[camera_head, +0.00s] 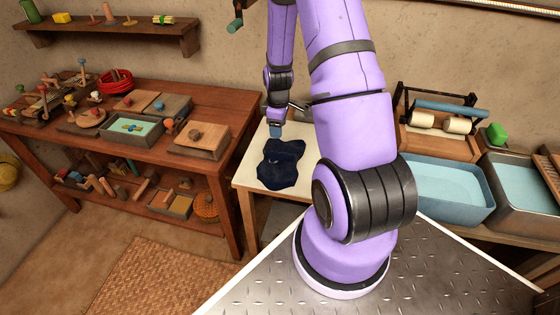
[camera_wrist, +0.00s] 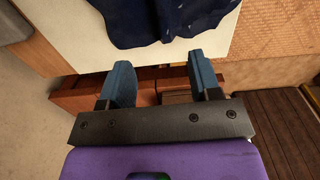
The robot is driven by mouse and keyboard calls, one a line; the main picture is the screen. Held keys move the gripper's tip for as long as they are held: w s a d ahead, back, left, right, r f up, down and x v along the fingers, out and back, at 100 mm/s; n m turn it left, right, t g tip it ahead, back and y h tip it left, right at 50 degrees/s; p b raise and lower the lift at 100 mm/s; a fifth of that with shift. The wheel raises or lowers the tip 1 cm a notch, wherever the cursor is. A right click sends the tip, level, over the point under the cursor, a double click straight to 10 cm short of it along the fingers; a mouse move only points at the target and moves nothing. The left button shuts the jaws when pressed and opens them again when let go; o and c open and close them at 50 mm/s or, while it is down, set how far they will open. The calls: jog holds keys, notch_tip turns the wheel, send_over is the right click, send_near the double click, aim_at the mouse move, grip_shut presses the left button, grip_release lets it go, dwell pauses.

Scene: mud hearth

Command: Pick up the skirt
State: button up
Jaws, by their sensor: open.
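The skirt (camera_head: 281,165) is a dark navy cloth lying crumpled on a cream-topped table (camera_head: 247,178) between the wooden bench and the water basins. In the wrist view the skirt (camera_wrist: 165,18) shows at the top, with its lower edge just beyond the fingertips. My gripper (camera_wrist: 157,68) has two blue fingers, spread apart with nothing between them. In the head view my gripper (camera_head: 277,130) is at the skirt's back edge. I cannot tell how high it is above the table.
A wooden bench (camera_head: 228,98) with toys and trays stands at the left. A blue water basin (camera_head: 447,187) and a grey basin (camera_head: 520,183) stand at the right, below a roller device (camera_head: 437,120). A woven mat (camera_head: 155,275) lies on the floor.

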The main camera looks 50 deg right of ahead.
aim_at(280, 153)
jog(key=shift+s+d+f, duration=0.15)
jog(key=shift+f, duration=0.4)
jog(key=shift+s+d+f, duration=0.1)
jog(key=shift+d+f, duration=0.05)
jog(key=shift+f, duration=0.35)
notch_tip(280, 153, down, 5)
jog(key=shift+f, duration=0.15)
jog(key=shift+s+a+f, duration=0.1)
jog(key=shift+a+f, duration=0.05)
jog(key=shift+f, duration=1.2)
jog(key=shift+s+a+f, duration=0.1)
jog(key=shift+f, duration=1.2)
jog(key=shift+c, duration=0.2)
jog(key=c, duration=0.9)
